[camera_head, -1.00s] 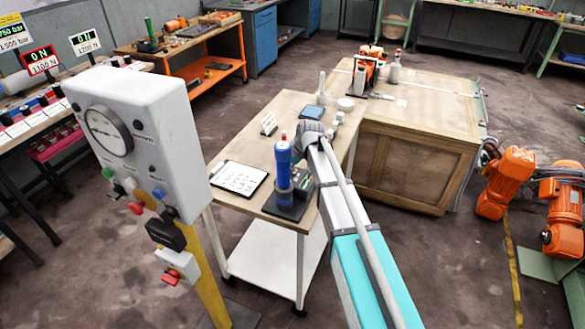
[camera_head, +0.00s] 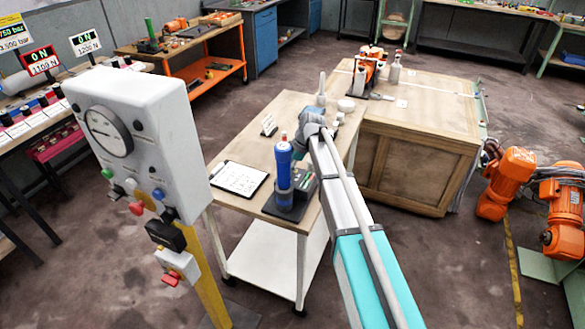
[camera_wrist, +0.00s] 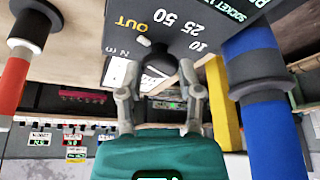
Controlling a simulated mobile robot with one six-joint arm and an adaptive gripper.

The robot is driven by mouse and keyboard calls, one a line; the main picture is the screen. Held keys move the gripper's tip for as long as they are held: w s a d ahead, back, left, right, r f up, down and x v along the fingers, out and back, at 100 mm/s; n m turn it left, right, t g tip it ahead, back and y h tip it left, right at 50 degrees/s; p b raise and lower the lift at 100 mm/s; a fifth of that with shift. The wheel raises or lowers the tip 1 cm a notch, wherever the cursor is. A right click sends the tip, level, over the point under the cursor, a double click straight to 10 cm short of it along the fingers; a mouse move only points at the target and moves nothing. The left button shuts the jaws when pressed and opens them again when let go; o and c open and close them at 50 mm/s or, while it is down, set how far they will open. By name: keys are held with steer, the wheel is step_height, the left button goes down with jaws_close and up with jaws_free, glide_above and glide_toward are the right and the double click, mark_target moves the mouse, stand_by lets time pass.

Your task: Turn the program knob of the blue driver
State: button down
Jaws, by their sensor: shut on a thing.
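The blue driver (camera_head: 284,167) stands upright in a dark stand on the wooden table. A blue shaft with a dark collar (camera_wrist: 265,110), likely the same driver, shows at the right of the wrist view. A dark grey panel (camera_wrist: 200,22) with the marks 10, 25, 50, OUT and SOCKET appears upside down there. A black round knob (camera_wrist: 157,64) with a white pointer beside it sits at the panel's edge. My gripper (camera_wrist: 158,80) has one finger on each side of this knob and is shut on it. In the head view my arm hides the fingers.
A clipboard (camera_head: 239,178) lies left of the driver. A grey gauge box (camera_head: 138,135) on a yellow post stands in the left foreground. A red-handled tool (camera_wrist: 14,85) hangs close at the left of the wrist view. A wooden crate (camera_head: 405,170) stands behind the table.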

steer(key=shift+s+a, duration=0.2)
steer(key=shift+s, duration=0.1)
steer(key=shift+c, duration=2)
jaws_free()
steer(key=shift+o, duration=0.7)
steer(key=shift+w, duration=0.15)
steer(key=shift+d, duration=0.1)
steer(key=shift+w, duration=0.1)
